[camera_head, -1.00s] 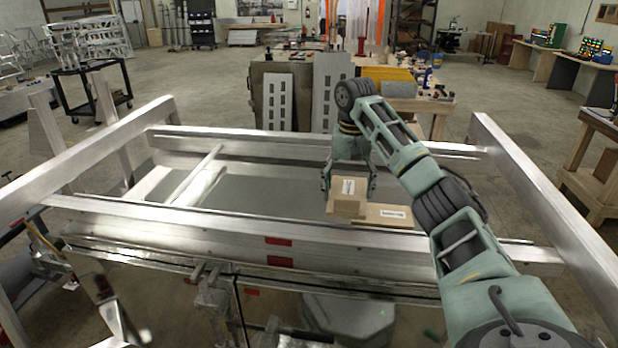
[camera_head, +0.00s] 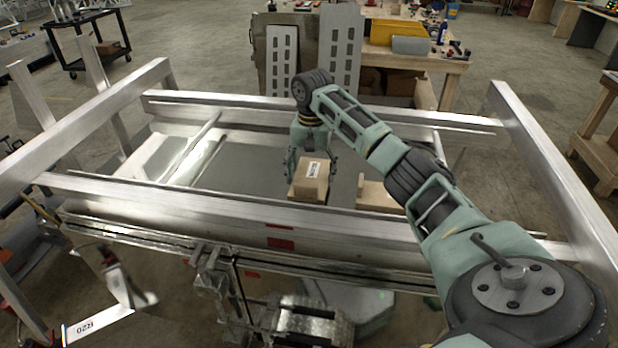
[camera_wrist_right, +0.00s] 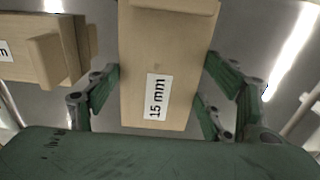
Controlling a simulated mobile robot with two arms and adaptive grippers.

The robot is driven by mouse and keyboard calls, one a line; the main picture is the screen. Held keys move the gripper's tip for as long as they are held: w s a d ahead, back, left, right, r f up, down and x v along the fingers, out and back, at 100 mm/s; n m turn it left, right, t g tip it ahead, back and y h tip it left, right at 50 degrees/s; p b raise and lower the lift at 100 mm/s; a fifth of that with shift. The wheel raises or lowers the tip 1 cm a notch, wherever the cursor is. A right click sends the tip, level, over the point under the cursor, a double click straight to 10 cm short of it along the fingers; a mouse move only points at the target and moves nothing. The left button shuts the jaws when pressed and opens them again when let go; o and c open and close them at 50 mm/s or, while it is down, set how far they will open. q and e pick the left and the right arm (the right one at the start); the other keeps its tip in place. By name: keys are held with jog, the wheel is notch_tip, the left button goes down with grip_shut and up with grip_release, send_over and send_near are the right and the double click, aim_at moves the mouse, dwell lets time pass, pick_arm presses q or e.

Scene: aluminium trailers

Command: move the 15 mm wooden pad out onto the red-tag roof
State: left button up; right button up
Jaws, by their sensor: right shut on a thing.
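The 15 mm wooden pad (camera_head: 309,184) is a light wooden block with a white label. It also shows in the right wrist view (camera_wrist_right: 140,85), where the label reads "15 mm". My right gripper (camera_head: 312,162) is shut on it from above, one finger on each side. The pad is over the grey panel (camera_head: 240,172) inside the aluminium frame; I cannot tell whether it touches it. Red tags (camera_head: 280,243) mark the near rail. My left gripper is not in view.
Another wooden pad (camera_head: 374,194) lies to the right, partly behind my arm; it also shows at left in the right wrist view (camera_wrist_right: 40,55). Raised aluminium rails (camera_head: 200,193) border the panel. A bright bar (camera_head: 193,160) crosses its left part. The panel's middle is clear.

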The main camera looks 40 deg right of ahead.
aim_at(309, 177)
jog(key=shift+w+a+f+p, duration=0.15)
jog(key=shift+a+f+p, duration=0.2)
jog(key=shift+f, duration=0.1)
notch_tip(309, 177, down, 2)
jog(key=shift+f+p, duration=0.2)
jog(key=shift+p, duration=0.45)
jog(key=shift+d+f, duration=0.1)
jog(key=shift+f, duration=0.25)
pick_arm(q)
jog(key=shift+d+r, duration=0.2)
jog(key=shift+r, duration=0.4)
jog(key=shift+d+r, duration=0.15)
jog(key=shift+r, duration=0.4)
pick_arm(e)
jog(key=shift+f, duration=0.25)
jog(key=o, duration=1.4)
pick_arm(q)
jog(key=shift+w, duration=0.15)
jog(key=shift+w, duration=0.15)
